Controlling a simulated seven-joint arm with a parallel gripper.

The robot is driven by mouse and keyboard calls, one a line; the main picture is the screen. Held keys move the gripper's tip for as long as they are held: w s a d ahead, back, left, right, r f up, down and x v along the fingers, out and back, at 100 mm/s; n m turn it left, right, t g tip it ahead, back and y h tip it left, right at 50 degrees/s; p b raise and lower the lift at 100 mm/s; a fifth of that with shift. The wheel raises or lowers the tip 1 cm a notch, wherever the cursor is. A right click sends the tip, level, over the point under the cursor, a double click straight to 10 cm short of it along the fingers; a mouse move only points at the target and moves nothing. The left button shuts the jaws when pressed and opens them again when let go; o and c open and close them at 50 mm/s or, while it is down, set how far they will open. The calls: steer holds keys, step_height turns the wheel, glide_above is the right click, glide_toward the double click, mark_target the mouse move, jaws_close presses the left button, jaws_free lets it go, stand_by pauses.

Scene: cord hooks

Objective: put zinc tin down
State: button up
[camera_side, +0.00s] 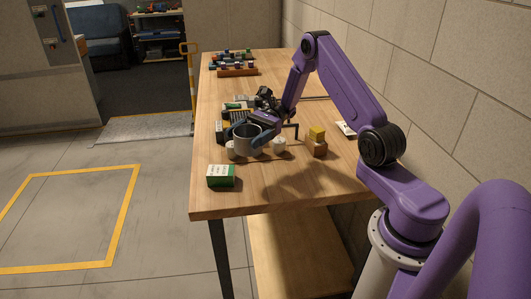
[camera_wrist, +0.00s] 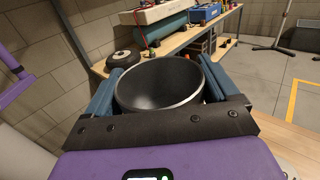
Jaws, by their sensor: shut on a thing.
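The zinc tin (camera_side: 247,140) is a grey, open-topped round cup. My gripper (camera_side: 246,132) is shut on it, with one blue finger on each side. In the wrist view the tin (camera_wrist: 160,88) sits upright or nearly so between the blue fingers of my gripper (camera_wrist: 158,82), and its dark inside looks empty. The tin is over the near half of the wooden table (camera_side: 205,200). Whether its base touches anything is hard to tell from the side view.
A green and white box (camera_side: 221,177) stands in front of the tin. White round items (camera_side: 278,146) sit close beside it. A yellow block (camera_side: 317,133) rests on a brown wooden block (camera_side: 319,149) to the right. Racks with several items (camera_side: 237,72) stand at the far end. The near right table top is clear.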

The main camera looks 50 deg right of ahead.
steer(key=w+d+r+m+t+h, duration=0.4)
steer(key=w+d+m+t+h, duration=0.3)
steer(key=d, duration=0.3)
steer(key=w+d+r+m+t+h, duration=0.3)
steer(key=w+d+m+t+h, duration=0.25)
steer(key=d+t, duration=0.35)
steer(key=s+d+r+m+g+h, duration=0.1)
steer(key=s+d+r+m+h, duration=0.25)
steer(key=d, duration=0.55)
steer(key=s+d+m+h, duration=0.3)
steer(key=d+m+h, duration=0.1)
steer(key=d+h, duration=0.35)
steer(key=s+d+r+m+g+h, duration=0.1)
steer(key=s+d+r+m+h, duration=0.25)
steer(key=d, duration=0.55)
steer(key=shift+m+h, duration=0.55)
steer(key=shift+h, duration=0.25)
steer(key=shift+w+d+f, duration=0.15)
steer(key=shift+f, duration=6)
steer(key=shift+w+d+f, duration=0.1)
steer(key=shift+f, duration=6.05)
steer(key=shift+f, duration=0.5)
steer(key=o, duration=0.9)
steer(key=shift+f, duration=0.1)
